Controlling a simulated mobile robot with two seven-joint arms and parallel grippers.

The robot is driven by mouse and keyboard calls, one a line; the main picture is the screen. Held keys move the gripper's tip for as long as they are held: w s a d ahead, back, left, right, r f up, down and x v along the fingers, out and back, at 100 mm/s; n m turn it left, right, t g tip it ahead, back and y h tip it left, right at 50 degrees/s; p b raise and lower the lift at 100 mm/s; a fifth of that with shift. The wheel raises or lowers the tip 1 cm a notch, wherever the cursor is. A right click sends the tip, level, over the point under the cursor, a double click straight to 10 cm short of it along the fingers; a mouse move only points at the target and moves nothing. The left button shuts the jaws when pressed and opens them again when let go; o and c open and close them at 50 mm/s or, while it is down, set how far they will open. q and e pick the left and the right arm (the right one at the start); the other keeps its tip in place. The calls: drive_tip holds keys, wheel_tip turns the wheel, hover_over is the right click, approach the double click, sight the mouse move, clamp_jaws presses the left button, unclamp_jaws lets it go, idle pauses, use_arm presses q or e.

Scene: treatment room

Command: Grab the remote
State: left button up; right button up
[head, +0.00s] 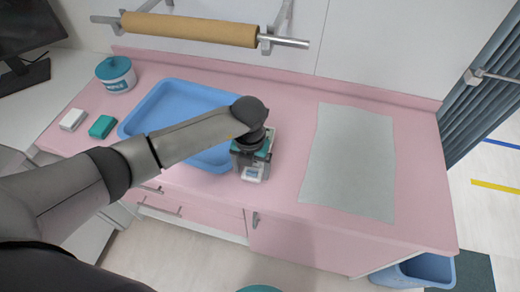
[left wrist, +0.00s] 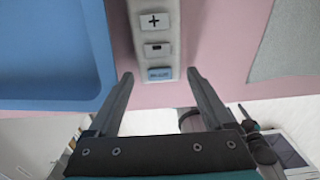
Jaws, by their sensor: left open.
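The remote (left wrist: 156,40) is a slim white-grey bar with a plus button, a minus button and a blue button. It lies on the pink counter between the blue tray and the grey-white mat. In the head view the near end of the remote (head: 252,173) shows below my left gripper (head: 252,166), and the rest is hidden by the gripper. In the left wrist view my left gripper (left wrist: 160,85) is open, with one finger on each side of the remote's near end. I cannot tell whether the fingers touch it. My right gripper is not in view.
The blue tray (head: 143,118) is close on the left and the mat (head: 350,160) on the right. A white box (head: 73,119), a teal box (head: 102,126) and a tub (head: 116,75) stand at the counter's left. A paper roll (head: 190,29) hangs above the back.

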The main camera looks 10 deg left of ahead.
use_arm(q)
drive_tip(key=shift+f, duration=0.4)
drive_tip(key=shift+c, duration=0.2)
drive_tip(key=c, duration=1.2)
drive_tip(key=shift+c, duration=0.2)
drive_tip(key=shift+r, duration=0.2)
